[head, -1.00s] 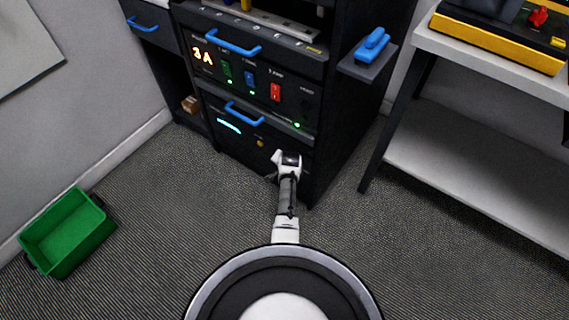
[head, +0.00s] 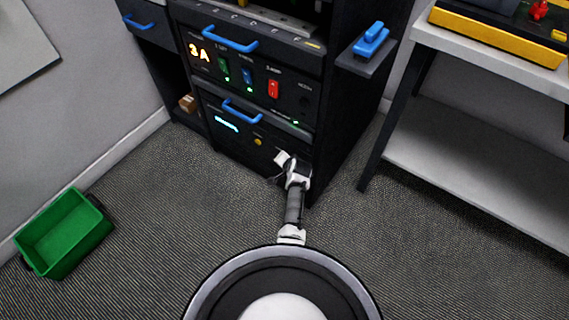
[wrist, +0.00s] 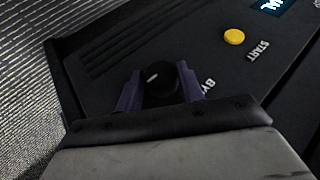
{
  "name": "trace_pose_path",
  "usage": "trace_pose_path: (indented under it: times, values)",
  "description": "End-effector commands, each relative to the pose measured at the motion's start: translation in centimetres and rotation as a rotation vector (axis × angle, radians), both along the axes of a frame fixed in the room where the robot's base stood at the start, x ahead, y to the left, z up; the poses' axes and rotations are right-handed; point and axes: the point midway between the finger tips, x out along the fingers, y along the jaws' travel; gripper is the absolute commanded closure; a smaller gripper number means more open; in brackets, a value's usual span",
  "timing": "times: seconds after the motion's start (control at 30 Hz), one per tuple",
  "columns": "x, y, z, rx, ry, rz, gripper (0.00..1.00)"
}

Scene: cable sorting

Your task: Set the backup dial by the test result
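The black dial knob (wrist: 160,86) with a short white mark sits on the dark lower panel (wrist: 100,72). The two fingers of my gripper (wrist: 158,92) stand on either side of the knob, very near it; I cannot tell whether they press on it. In the head view my gripper (head: 283,165) is at the lower right of the cabinet front and hides the dial. A yellow START button (wrist: 234,37) is farther along the panel. The lit cyan test display (head: 227,124) is too small to read; its edge shows in the wrist view (wrist: 276,4).
Above are an orange "3A" display (head: 199,53), a green switch (head: 224,70), a blue switch (head: 247,76) and a red switch (head: 273,88). Blue handles (head: 243,109) stick out. A green bin (head: 62,232) is on the left floor; a white bench (head: 480,48) stands right.

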Motion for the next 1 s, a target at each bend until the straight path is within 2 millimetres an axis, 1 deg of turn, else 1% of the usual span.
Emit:
trace_pose_path:
  times: [0.03,0.13,0.4,0.53,0.67,1.0]
  values:
    - [0.0,0.1,0.0,0.0,0.001,0.002,0.55]
    - [0.0,0.1,0.0,0.0,0.0,0.001,0.42]
    - [0.0,0.0,0.0,-0.001,0.001,0.0,0.42]
    - [-0.4,-0.1,0.6,0.0,-0.001,-0.001,0.42]
    - [-1.4,-0.5,1.8,-0.002,0.0,0.0,0.42]
    - [-5.7,-1.9,6.8,-0.002,-0.001,-0.001,0.42]
